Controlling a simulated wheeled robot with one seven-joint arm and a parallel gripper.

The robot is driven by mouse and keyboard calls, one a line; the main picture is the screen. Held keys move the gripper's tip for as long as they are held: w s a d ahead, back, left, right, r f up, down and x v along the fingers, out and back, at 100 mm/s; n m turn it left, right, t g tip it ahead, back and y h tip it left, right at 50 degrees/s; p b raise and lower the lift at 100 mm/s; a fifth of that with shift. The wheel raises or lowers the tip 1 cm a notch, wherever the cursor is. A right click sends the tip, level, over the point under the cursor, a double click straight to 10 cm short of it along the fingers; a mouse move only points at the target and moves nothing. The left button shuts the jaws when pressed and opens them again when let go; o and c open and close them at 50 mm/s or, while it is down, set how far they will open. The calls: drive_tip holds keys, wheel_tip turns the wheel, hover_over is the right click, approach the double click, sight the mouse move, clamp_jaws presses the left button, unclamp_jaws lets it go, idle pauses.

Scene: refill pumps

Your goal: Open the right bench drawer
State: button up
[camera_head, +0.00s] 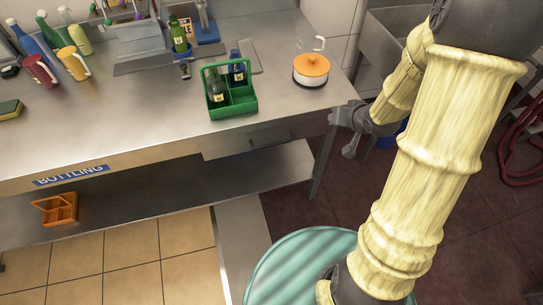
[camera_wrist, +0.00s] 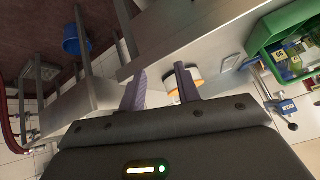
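The right bench drawer (camera_head: 232,146) is under the right part of the steel bench top (camera_head: 150,125) in the head view. Its front looks shut, with a small dark recess or handle (camera_head: 268,137) on it. My gripper (camera_head: 349,146) is to the right of the drawer, just off the bench's right front corner, and apart from the drawer front. In the wrist view the two fingers of my gripper (camera_wrist: 161,74) are spread with nothing between them. The bench edge runs just beyond them there. I cannot make out the drawer handle clearly in that view.
A green caddy (camera_head: 240,104) with bottles and an orange-lidded pot (camera_head: 311,70) stand on the bench above the drawer. A lower shelf (camera_head: 180,190) runs beneath, holding an orange caddy (camera_head: 58,209). A bench leg (camera_head: 321,165) stands near my gripper. A blue bucket (camera_wrist: 76,40) is on the floor.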

sight(272, 144)
drive_tip(key=s+a+f+m+y+b, duration=0.1)
drive_tip(key=s+a+f+y+b, duration=0.1)
drive_tip(key=f+y+b, duration=0.5)
drive_tip(key=s+a+f+m+t+y+b, duration=0.1)
drive_tip(key=s+a+f+m+y+b, duration=0.1)
drive_tip(key=f+y+b, duration=0.6)
wheel_tip(272, 144, down, 6)
drive_tip(key=b, duration=0.4)
drive_tip(key=shift+r+m+b, duration=0.15)
drive_tip(key=shift+m+b, duration=0.15)
drive_tip(key=shift+b, duration=0.05)
drive_tip(key=shift+a, duration=0.15)
drive_tip(key=shift+t, duration=0.3)
drive_tip(key=b+x, duration=0.2)
drive_tip(key=x, duration=1.5)
drive_tip(key=shift+a, duration=0.15)
clamp_jaws()
